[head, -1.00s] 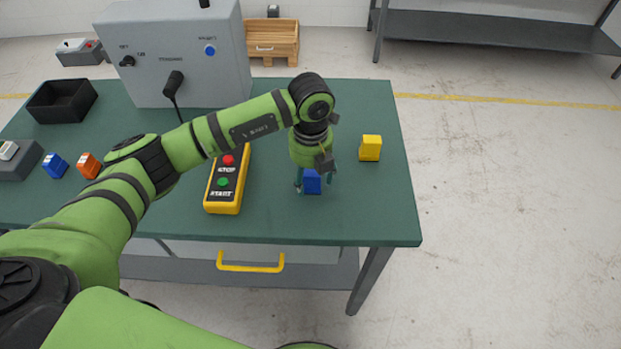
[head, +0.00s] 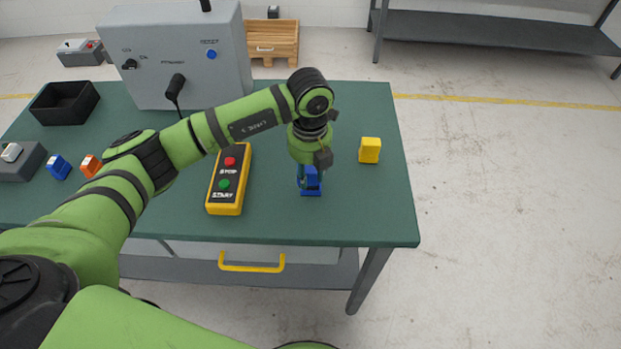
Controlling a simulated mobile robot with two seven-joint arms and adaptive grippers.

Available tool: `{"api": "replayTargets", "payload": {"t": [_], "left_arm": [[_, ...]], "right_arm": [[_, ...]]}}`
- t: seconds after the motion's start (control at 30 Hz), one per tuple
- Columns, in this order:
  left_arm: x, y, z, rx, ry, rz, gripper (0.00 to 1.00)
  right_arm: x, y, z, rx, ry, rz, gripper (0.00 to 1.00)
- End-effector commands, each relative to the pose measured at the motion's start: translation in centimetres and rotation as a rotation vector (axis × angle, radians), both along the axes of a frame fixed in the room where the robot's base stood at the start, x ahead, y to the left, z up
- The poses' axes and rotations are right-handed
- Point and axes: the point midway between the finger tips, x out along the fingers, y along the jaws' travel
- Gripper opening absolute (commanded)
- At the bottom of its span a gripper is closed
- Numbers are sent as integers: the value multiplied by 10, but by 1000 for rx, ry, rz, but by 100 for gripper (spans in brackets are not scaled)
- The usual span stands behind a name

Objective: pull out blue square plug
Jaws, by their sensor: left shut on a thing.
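My left gripper (head: 310,182) points down over the right part of the green table and is shut on a blue block (head: 311,187). The fingers cover part of the block, and its base appears to be at the table top. Another blue piece (head: 58,167) lies at the far left, beside an orange piece (head: 91,165). I cannot tell from this view whether either blue piece has a plug shape. My right gripper is not in view.
A yellow block (head: 370,150) stands right of the gripper. A yellow STOP/START box (head: 229,180) lies left of it. A grey control cabinet (head: 180,55), a black bin (head: 64,103) and a grey box (head: 18,163) stand farther left. The table's (head: 390,215) front right corner is clear.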

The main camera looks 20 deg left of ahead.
Motion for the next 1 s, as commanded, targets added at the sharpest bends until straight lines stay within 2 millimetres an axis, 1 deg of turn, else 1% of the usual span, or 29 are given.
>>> {"api": "replayTargets", "payload": {"t": [0.03, 0.2, 1.0], "left_arm": [[0, -1, 4, -2, -2, -1, 0], [1, -2, 11, -4, -3, -2, 0], [0, -3, 41, -7, -4, -3, 0]], "right_arm": [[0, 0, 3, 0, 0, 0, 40], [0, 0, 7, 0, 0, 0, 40], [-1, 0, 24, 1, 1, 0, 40]]}}
